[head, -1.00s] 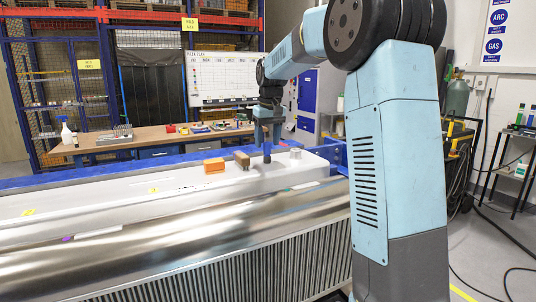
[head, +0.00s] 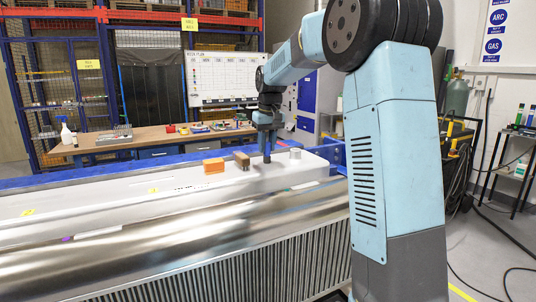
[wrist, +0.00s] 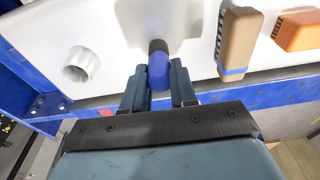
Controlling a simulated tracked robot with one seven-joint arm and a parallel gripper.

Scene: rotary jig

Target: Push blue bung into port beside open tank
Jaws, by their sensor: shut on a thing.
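My gripper (wrist: 157,88) is shut on the blue bung (wrist: 160,72), which sits between its two fingers in the wrist view. The bung's dark end (wrist: 158,46) points away from the gripper, towards the white tank top (wrist: 115,22). In the head view my gripper (head: 266,130) is above the right part of the white surface (head: 120,192), with the bung (head: 267,157) below it. Whether the dark end is in a port or only close to the surface I cannot tell. A short white pipe stub (wrist: 78,66) with an open mouth stands left of the bung.
A wooden-handled brush (wrist: 236,42) and an orange block (wrist: 298,31) lie to the right in the wrist view. A blue rail (wrist: 265,95) runs along the edge. A shiny ribbed metal body (head: 190,235) is in front in the head view.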

